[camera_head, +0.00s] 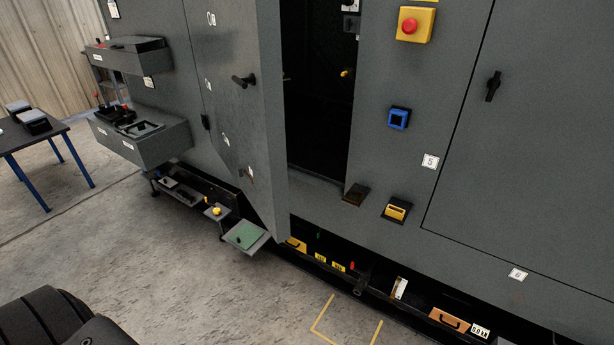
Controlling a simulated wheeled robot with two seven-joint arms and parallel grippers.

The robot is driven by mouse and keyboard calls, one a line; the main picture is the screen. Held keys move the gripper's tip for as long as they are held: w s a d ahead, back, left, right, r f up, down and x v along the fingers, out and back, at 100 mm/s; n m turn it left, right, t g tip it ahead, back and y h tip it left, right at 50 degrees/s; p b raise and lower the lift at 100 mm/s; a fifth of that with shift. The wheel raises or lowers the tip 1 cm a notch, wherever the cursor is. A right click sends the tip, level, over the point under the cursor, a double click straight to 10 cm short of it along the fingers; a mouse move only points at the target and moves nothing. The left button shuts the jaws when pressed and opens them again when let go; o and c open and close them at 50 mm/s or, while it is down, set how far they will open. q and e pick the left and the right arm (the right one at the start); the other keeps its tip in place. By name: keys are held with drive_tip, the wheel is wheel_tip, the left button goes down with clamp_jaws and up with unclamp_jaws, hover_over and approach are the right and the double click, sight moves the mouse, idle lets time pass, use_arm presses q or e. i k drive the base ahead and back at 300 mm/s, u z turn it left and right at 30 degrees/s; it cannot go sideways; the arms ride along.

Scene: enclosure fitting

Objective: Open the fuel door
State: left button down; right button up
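A large grey enclosure fills most of the view. A tall grey door (240,100) with a black handle stands swung open at the left of a dark opening (318,95). A wide grey panel door (540,150) at the right is flush with the enclosure and carries a black turn handle (493,86). No readable label says which of these, or which smaller flap, is the fuel door. Neither my left nor my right gripper shows in this view.
A red button on a yellow box (410,25), a blue square fitting (398,117) and a yellow-fronted fitting (396,210) sit on the front. Grey trays (150,148) and a green-topped shelf (246,236) jut out at left. A table (48,142) stands far left.

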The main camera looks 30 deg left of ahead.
sight(244, 41)
drive_tip(key=z, duration=0.6)
drive_tip(key=i, duration=0.8)
drive_tip(key=u, duration=1.8)
